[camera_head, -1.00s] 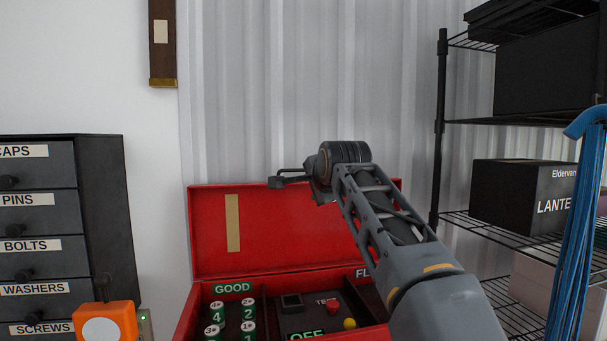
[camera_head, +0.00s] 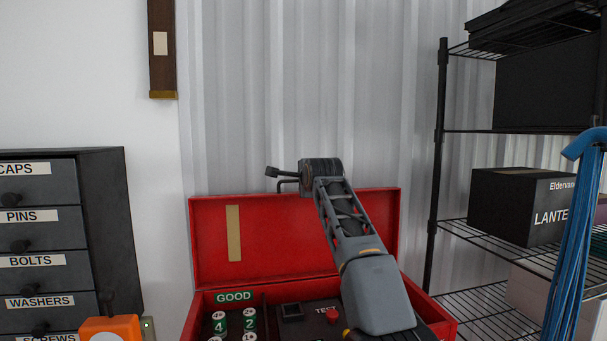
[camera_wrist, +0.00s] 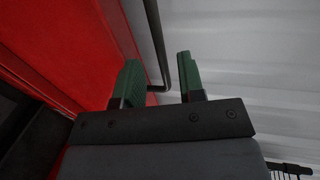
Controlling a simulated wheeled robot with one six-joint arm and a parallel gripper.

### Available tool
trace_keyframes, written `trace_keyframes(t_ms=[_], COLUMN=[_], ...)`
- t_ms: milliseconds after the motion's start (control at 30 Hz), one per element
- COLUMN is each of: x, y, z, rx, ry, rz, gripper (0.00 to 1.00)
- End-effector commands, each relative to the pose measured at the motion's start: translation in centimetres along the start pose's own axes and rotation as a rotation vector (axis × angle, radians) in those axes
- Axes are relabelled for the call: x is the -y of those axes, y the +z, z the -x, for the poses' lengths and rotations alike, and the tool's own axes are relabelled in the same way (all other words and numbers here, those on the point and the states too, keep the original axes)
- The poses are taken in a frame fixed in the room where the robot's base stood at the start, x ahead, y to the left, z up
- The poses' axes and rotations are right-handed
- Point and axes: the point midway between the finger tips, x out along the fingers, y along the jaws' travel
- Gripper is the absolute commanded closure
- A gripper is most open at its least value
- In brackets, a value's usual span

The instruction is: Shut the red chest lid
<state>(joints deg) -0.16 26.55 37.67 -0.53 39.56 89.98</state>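The red chest (camera_head: 447,326) stands open below the corrugated wall. Its red lid (camera_head: 290,240) is raised upright at the back, with a tan strip (camera_head: 233,233) on its inner face. My arm reaches over the chest, and its end is at the lid's top edge, left of the lid's right corner. In the wrist view my gripper (camera_wrist: 158,60) has two green fingers apart. A thin grey bent bar (camera_wrist: 157,45) shows between and beyond them; contact cannot be told. The red lid surface (camera_wrist: 75,50) fills the left of the wrist view. The fingers are hard to make out in the head view.
In the chest are numbered green-and-white cylinders (camera_head: 219,322) and a dark panel with a red button (camera_head: 333,317). A dark drawer cabinet (camera_head: 100,220) and an orange device (camera_head: 112,328) are left. A wire shelf (camera_head: 440,150) with boxes and blue hanging strands (camera_head: 580,220) is right.

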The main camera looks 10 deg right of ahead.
Motion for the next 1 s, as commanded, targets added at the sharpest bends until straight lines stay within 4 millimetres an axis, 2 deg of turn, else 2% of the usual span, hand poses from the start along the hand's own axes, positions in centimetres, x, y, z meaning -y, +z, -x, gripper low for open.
trace_keyframes(t_ms=[100,233,667,1000], x=[0.3,0.2,-0.1,-0.1], y=[0.0,0.0,0.0,0.0], z=[-1.5,-2.6,-3.3,-3.3], rx=[0.000,0.000,0.000,0.000], ry=[0.002,0.001,0.000,0.000], rz=[0.000,0.000,0.001,0.001], gripper=[0.64,0.64,0.64,0.95])
